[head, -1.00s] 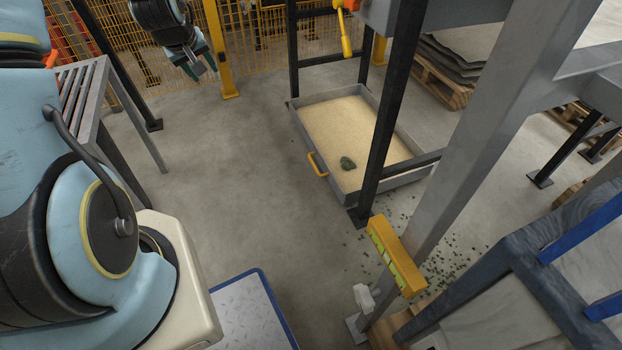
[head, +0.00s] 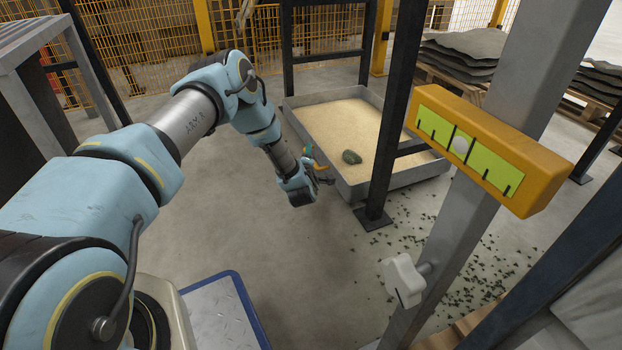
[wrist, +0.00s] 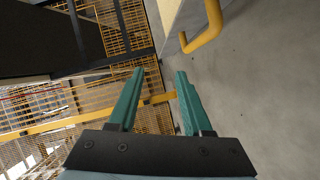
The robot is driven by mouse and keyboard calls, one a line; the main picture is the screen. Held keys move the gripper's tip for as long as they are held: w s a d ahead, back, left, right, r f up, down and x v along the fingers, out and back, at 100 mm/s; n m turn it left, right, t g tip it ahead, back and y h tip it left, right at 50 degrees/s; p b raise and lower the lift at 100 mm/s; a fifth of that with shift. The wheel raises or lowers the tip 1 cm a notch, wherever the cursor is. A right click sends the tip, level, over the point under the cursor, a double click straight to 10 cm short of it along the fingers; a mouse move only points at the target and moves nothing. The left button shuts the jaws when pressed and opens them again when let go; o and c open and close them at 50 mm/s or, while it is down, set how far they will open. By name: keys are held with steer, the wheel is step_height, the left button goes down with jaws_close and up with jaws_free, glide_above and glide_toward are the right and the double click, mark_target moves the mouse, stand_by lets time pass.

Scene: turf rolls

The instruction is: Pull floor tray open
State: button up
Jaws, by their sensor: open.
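The floor tray (head: 402,183) is a shallow grey metal tray of pale granular material on the concrete floor. A dark green lump (head: 351,157) lies in it. My gripper (head: 316,168) is at the tray's near left side, beside its yellow handle, which it mostly hides in the head view. In the wrist view the yellow handle (wrist: 207,34) shows at the upper right, off to the right of my open teal fingers (wrist: 160,72). Nothing is between the fingers. Whether a finger touches the handle cannot be told, but they look apart.
A black post (head: 392,110) stands at the tray's front corner. A grey slanted post with a yellow gauge (head: 470,148) is at the right. Dark green crumbs (head: 430,235) litter the floor. A grey slatted stand (head: 25,45) is at the left. The floor left of the tray is clear.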

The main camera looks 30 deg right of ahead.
steer(key=shift+n+t, duration=0.6)
steer(key=shift+n, duration=0.2)
steer(key=f+b, duration=0.1)
steer(key=f, duration=0.1)
steer(key=s+f, duration=0.1)
steer(key=f, duration=0.2)
steer(key=s+f+b, duration=0.1)
steer(key=f, duration=0.1)
steer(key=shift+s+d+f+b, duration=0.2)
steer(key=shift+b, duration=0.15)
steer(key=shift+f, duration=0.15)
steer(key=b+x, duration=0.6)
steer(key=x, duration=0.4)
steer(key=shift+w+d, duration=0.15)
steer(key=shift+w, duration=0.1)
steer(key=shift+c, duration=0.2)
jaws_close()
